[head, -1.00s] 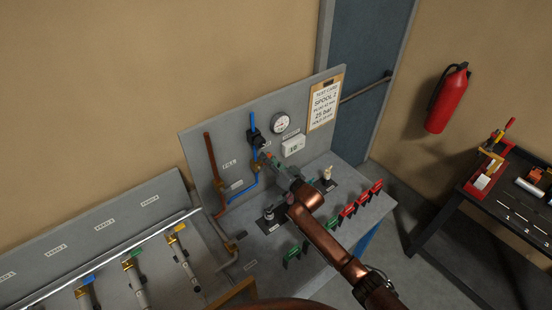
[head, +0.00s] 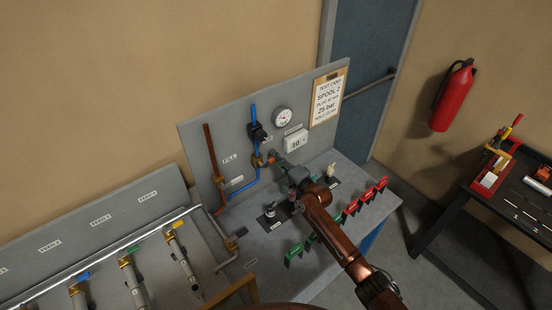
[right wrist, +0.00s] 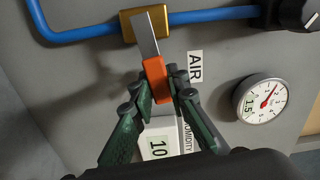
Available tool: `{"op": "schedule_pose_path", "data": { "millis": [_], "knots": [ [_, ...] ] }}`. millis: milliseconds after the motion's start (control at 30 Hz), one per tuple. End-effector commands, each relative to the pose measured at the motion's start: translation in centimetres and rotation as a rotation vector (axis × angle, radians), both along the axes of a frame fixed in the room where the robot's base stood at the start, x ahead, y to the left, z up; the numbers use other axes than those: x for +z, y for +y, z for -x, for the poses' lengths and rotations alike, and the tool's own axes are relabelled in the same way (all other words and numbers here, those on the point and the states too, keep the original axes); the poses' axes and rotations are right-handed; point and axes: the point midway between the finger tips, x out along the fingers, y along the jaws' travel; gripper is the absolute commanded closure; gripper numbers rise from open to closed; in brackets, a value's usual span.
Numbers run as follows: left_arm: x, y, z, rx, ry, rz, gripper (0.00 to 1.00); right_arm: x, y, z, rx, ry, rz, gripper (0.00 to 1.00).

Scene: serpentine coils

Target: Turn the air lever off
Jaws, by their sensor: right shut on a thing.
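The air lever is a flat grey metal bar with an orange grip (right wrist: 156,78) in the right wrist view. It sits on a brass valve body (right wrist: 143,23) in the blue pipe (right wrist: 205,15). The bar lies about crosswise to the pipe. The AIR label (right wrist: 195,67) is beside it. My right gripper (right wrist: 158,88) is shut on the orange grip, a dark green finger on each side. In the head view, my right gripper (head: 276,160) reaches the back panel beside the brass valve (head: 257,160). My left gripper is out of view.
A round gauge (right wrist: 262,99) and a dark knob (right wrist: 298,13) are near the lever. A humidity display (head: 295,142) is just right of it. A brown pipe (head: 209,150) stands left. Red clips (head: 366,195) and green clips (head: 295,252) line the bench's front.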

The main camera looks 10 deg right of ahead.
Motion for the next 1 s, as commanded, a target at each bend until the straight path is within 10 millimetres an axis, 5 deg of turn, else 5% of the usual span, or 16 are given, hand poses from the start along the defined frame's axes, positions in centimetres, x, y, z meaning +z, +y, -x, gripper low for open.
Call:
{"op": "schedule_pose_path", "data": {
  "millis": [867,900,1000],
  "knots": [
    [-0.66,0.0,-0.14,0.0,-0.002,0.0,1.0,-1.09,-0.01,0.05,0.001,0.084,-0.134,1.0],
    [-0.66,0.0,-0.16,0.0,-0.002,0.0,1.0,-1.1,-0.01,0.06,0.001,0.084,-0.134,0.83],
    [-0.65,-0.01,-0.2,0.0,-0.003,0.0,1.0,-1.1,-0.03,0.05,0.0,0.084,-0.133,0.77]
  ]
}}
